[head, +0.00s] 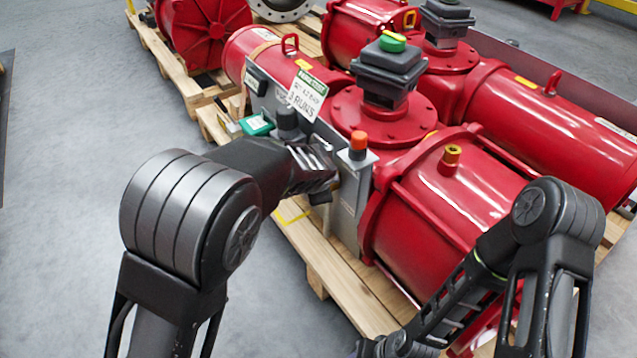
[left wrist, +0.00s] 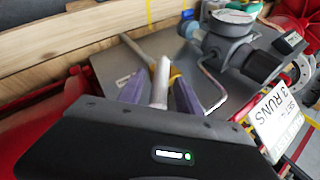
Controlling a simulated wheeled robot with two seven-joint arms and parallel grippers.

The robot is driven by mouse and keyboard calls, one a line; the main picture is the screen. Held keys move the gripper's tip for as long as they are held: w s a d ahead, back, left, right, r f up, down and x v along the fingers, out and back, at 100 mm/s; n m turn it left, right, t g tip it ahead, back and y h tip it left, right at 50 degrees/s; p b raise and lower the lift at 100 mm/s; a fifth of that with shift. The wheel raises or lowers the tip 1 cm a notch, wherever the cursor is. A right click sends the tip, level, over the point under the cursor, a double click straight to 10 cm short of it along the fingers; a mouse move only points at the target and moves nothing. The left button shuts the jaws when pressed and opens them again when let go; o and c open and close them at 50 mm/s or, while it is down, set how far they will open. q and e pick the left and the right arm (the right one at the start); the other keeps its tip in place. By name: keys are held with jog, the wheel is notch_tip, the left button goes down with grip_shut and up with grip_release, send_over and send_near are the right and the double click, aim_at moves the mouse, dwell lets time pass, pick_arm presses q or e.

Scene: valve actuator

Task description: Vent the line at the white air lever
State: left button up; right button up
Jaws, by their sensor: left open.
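In the left wrist view, a pale, whitish rod (left wrist: 160,82) that looks like the air lever stands out from a grey panel (left wrist: 115,70), with a yellow part beside it. My left gripper (left wrist: 158,95) is open, with one purple-grey finger on each side of the rod. I cannot tell whether either finger touches it. In the head view, my left gripper (head: 328,180) is at the grey control panel (head: 349,205), below the orange-capped fitting (head: 358,141); the lever is hidden there. My right gripper (head: 385,347) is low at the bottom edge, its fingers unclear.
A red actuator (head: 455,205) with a green-topped indicator box (head: 390,62) stands on a wooden pallet (head: 335,275). A white tag (head: 307,95) hangs near the panel. Floor at left is clear.

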pick_arm(q)
jog(key=p+v, duration=0.2)
jog(key=v, duration=0.5)
jog(key=shift+s+r+p, duration=0.25)
jog(key=shift+r+p, duration=0.1)
jog(key=shift+c, duration=0.4)
